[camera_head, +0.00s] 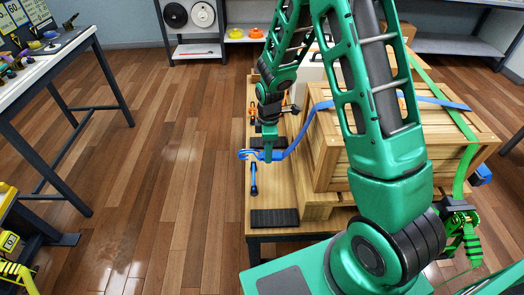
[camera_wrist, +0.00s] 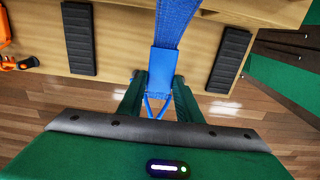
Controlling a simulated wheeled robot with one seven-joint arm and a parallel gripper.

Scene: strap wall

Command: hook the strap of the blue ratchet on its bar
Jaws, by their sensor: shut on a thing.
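My gripper (camera_head: 267,157) is over the left edge strip of the wooden platform and is shut on the end of the blue strap (camera_head: 296,143). In the wrist view the strap (camera_wrist: 175,22) runs down to a blue sleeve (camera_wrist: 166,61) between the fingers (camera_wrist: 159,78), with a thin blue wire hook (camera_wrist: 155,107) below it. A short blue and dark bar-like piece (camera_head: 254,180) sits at the platform's left edge, just nearer than the gripper. The strap rises onto the crate and crosses it to a blue ratchet (camera_head: 482,175) at the right. Contact between hook and bar cannot be seen.
A wooden crate (camera_head: 330,150) stands on the platform, with a green strap (camera_head: 467,160) over its right part. Dark pads (camera_head: 274,218) lie on the platform's edge strip. Orange hardware (camera_wrist: 22,63) is at the wrist view's left.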

